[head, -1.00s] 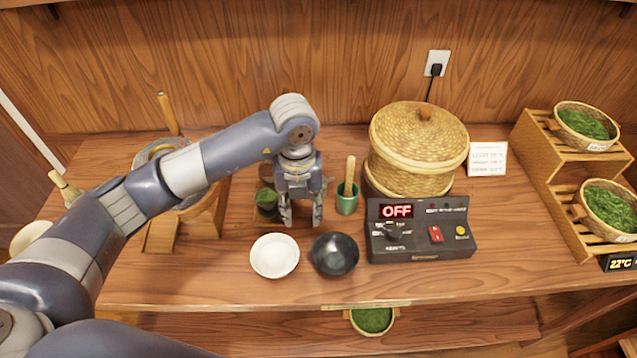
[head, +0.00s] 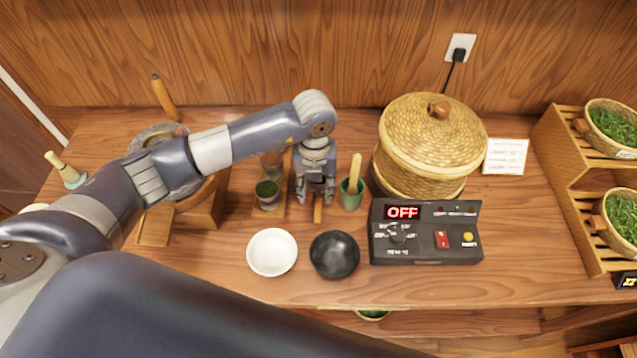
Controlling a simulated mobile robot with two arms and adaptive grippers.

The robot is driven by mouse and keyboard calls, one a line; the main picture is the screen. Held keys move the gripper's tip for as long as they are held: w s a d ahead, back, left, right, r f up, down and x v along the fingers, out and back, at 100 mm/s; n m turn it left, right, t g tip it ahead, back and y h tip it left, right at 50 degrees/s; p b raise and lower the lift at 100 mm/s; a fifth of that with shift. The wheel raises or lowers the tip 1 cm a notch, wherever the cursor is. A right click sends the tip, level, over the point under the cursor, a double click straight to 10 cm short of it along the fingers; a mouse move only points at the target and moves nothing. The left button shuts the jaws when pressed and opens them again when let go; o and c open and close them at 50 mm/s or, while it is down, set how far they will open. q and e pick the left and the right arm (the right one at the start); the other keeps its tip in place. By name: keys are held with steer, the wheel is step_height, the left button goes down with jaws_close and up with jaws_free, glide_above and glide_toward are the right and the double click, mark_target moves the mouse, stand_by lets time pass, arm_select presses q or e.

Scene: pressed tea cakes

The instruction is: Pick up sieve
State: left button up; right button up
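My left gripper (head: 316,197) points down over the table, fingers apart. A short brown wooden handle (head: 318,212) shows between and just below the fingertips. It may be the sieve's handle, but the gripper hides the rest, and no mesh is clear. I cannot tell whether the fingers touch it. Just left of the gripper, a small cup with green powder (head: 267,191) stands on a wooden board, with a brownish container (head: 271,162) behind it. My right gripper is not in view.
A green cup with a wooden tool (head: 350,197) stands close to the gripper's right. A white bowl (head: 272,252) and a black bowl (head: 334,255) are in front. A woven lidded basket (head: 428,140) and a control box reading OFF (head: 425,247) are to the right.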

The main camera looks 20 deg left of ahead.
mark_target(318, 200)
arm_select(q)
steer(key=f, duration=0.1)
steer(key=f+p, duration=0.1)
steer(key=f, duration=0.1)
steer(key=shift+w+d+f+p, duration=0.15)
steer(key=shift+d+f+p, duration=0.05)
steer(key=shift+d+p, duration=0.1)
steer(key=shift+f, duration=0.55)
steer(key=c, duration=0.8)
jaws_close()
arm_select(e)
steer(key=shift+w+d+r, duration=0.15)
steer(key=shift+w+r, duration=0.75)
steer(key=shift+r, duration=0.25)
